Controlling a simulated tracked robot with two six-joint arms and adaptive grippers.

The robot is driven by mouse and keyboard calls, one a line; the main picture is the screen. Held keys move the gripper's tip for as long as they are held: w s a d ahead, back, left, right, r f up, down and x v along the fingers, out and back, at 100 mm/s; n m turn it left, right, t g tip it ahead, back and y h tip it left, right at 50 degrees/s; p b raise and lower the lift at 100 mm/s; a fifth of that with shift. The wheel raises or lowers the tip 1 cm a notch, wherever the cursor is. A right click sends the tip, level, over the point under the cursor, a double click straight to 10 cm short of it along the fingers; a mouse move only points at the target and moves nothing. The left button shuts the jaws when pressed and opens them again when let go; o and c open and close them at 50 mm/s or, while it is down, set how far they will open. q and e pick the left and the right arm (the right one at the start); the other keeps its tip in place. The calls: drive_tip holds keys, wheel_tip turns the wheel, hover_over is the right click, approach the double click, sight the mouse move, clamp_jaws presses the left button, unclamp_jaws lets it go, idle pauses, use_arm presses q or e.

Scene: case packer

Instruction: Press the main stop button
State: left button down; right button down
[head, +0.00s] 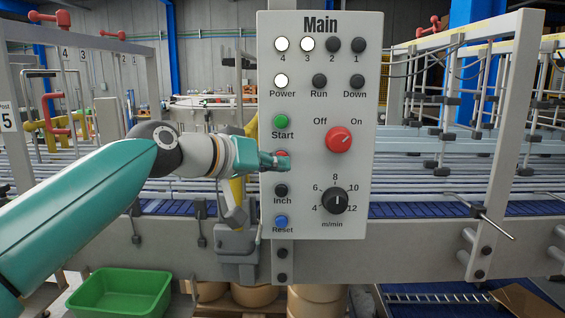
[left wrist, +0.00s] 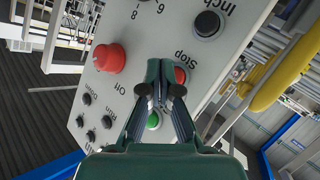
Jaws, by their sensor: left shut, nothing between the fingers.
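The grey-white Main panel (head: 300,218) stands upright in the middle of the head view. The red Stop button sits in its left column, below the green Start button (head: 281,121); my gripper mostly covers it in the head view. In the left wrist view the Stop button (left wrist: 181,74) shows partly, right beside my fingertips. My left gripper (head: 285,161) is shut and empty, its tips at the Stop button. I cannot tell whether they touch it. It also shows in the left wrist view (left wrist: 160,78). My right gripper is not in view.
The panel also bears a red Off/On knob (head: 338,140), a black Inch button (head: 281,190), a blue Reset button (head: 281,222) and a speed dial (head: 335,201). Lamps 4, 3 and Power are lit white. Conveyor rails lie behind. A green bin (head: 120,292) stands below left.

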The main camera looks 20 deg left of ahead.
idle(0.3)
use_arm(q)
drive_tip(key=s, duration=0.1)
drive_tip(key=s+d+b, duration=0.1)
drive_tip(key=s, duration=0.3)
drive_tip(key=shift+d+b, duration=0.25)
drive_tip(key=shift+b, duration=0.1)
drive_tip(key=shift+w+f, duration=0.1)
idle(0.5)
